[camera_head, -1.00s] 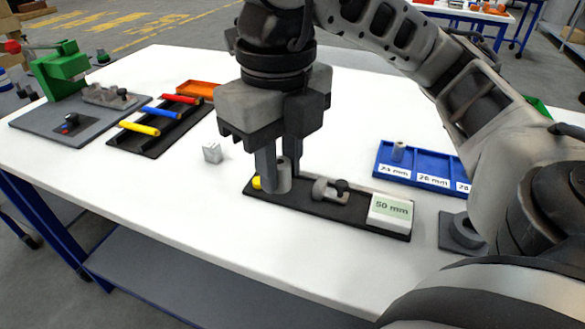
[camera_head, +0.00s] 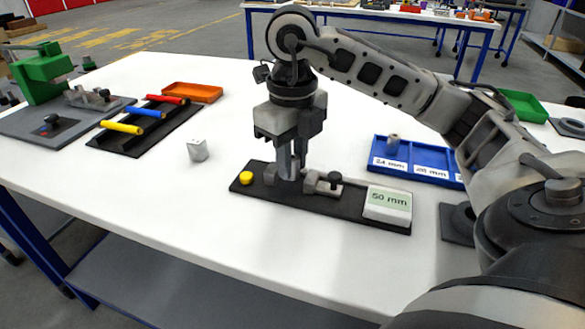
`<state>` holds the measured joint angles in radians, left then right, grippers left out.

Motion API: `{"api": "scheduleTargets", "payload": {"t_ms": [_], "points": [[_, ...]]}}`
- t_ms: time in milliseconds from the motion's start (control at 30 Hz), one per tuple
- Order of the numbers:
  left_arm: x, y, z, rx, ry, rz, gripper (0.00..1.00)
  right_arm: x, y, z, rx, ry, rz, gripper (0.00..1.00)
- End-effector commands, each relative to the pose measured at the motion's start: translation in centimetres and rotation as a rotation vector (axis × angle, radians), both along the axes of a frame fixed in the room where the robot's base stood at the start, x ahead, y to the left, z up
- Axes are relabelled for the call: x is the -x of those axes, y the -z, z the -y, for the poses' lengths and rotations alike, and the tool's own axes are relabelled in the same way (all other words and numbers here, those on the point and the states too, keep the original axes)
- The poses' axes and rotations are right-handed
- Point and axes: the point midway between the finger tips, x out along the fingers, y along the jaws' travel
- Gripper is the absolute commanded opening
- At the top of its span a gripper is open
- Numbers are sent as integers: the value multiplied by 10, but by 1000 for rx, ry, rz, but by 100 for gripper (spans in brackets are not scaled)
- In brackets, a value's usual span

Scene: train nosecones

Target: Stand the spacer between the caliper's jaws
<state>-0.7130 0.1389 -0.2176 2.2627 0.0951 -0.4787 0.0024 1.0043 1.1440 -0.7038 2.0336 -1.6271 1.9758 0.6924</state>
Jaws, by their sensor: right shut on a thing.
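The caliper (camera_head: 350,211) is a black base with a yellow button (camera_head: 246,178) at its left end and a display block reading 50 mm (camera_head: 387,204) at its right end. A grey fixed jaw (camera_head: 269,174) is on the left, and a grey sliding jaw with a black knob (camera_head: 334,178) is on the right. My right gripper (camera_head: 291,165) is shut on the grey cylindrical spacer (camera_head: 288,173), holding it upright and low between the jaws. Its fingers partly cover it. I cannot tell whether it touches the base or either jaw. My left gripper is out of view.
A blue tray (camera_head: 411,178) with labelled compartments stands behind right; a small grey cylinder (camera_head: 393,143) stands at 24 mm. A whitish block (camera_head: 197,150) is left of the caliper. A black rack (camera_head: 150,143) with coloured bars and an orange tray (camera_head: 192,93) lie farther left. White table is clear between.

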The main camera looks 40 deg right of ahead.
Motion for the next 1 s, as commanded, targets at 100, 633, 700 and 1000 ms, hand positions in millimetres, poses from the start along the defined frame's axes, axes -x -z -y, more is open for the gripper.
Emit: {"api": "scheduleTargets", "payload": {"t_ms": [100,633,700,1000], "points": [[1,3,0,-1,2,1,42,1,14,0,1,0,0,1],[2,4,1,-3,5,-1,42,0,16,0,1,1,1,45],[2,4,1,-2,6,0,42,0,16,0,1,1,1,45],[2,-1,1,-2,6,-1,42,0,6,0,1,1,3,45]]}}
